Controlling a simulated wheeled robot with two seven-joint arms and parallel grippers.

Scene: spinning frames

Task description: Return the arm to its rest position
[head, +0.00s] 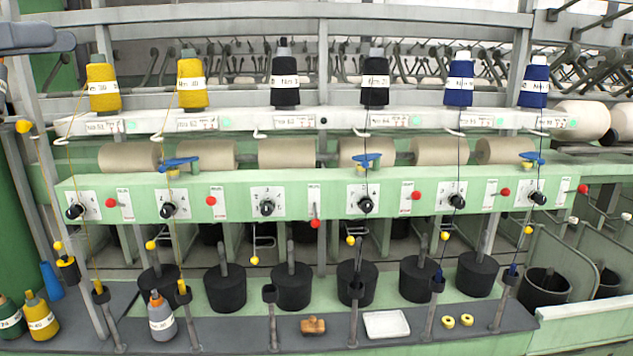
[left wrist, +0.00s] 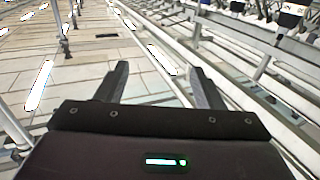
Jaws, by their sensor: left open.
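My left gripper (left wrist: 157,68) shows in the left wrist view with its two dark fingers spread apart and nothing between them. Behind the fingers are a tiled floor and long pale rails, out of reach of the fingertips as far as I can tell. In the head view a grey link of my left arm (head: 35,39) is at the upper left edge, beside the frame; its fingertips cannot be made out there. My right gripper is in neither view.
The spinning frame carries yellow (head: 103,87), black (head: 285,82) and blue (head: 459,83) bobbins on top. Below run a green panel (head: 340,180) with knobs and a dark shelf (head: 240,328) holding a grey bobbin (head: 161,316), a wooden piece (head: 313,326) and a white tray (head: 387,324).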

